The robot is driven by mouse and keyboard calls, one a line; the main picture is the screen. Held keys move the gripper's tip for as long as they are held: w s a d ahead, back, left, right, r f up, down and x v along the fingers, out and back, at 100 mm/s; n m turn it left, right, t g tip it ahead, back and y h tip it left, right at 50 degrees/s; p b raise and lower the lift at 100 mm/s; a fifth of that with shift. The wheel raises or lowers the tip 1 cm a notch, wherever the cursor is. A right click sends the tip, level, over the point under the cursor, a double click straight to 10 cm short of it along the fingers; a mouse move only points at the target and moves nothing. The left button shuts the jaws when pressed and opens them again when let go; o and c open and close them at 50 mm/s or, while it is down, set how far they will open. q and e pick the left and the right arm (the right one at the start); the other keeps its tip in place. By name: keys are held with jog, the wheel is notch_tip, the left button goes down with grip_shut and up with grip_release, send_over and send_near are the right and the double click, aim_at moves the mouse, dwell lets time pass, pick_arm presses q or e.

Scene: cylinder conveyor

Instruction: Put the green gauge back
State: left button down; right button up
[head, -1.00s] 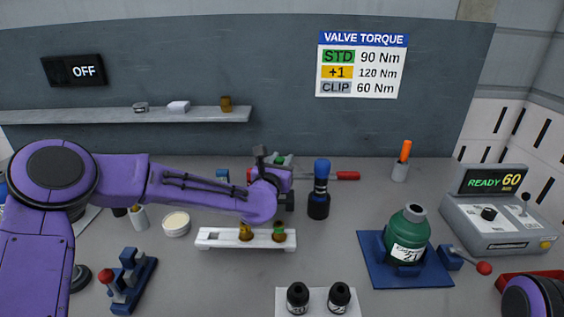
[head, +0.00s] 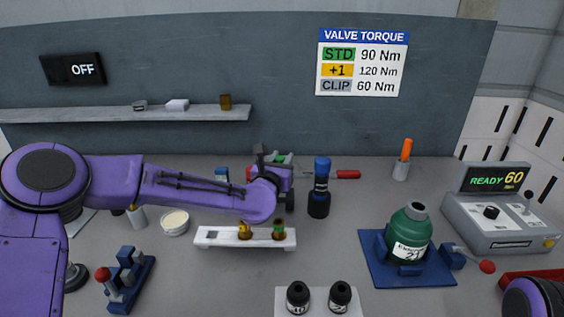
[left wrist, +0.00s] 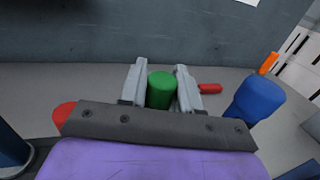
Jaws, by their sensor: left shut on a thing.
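A green cylinder, which I take to be the green gauge (left wrist: 161,90), sits between the two fingers of my left gripper (left wrist: 161,88) in the left wrist view. The gripper is shut on it. In the head view a bit of green (head: 284,159) shows just past the gripper, largely hidden by it; its lower end cannot be seen. A white rack (head: 262,243) stands nearer than the gripper. It holds a yellow-brass piece (head: 244,231) and a piece with a green band (head: 279,232); its left slot looks dark and empty. My right gripper is out of view.
A blue-capped dark bottle (head: 319,190) stands close to the right of the left gripper. A green flask (head: 409,232) sits on a blue base to the right. Two black bottles (head: 319,297) stand in front.

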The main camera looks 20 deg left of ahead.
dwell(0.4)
pick_arm(q)
jog(key=shift+b, duration=0.3)
jog(key=shift+f+b, duration=1.75)
jog(key=shift+b, duration=0.2)
jog(key=c, duration=0.7)
grip_release()
jog(key=shift+r, duration=0.1)
jog(key=shift+r+p, duration=1.7)
jog(key=shift+r, duration=1.3)
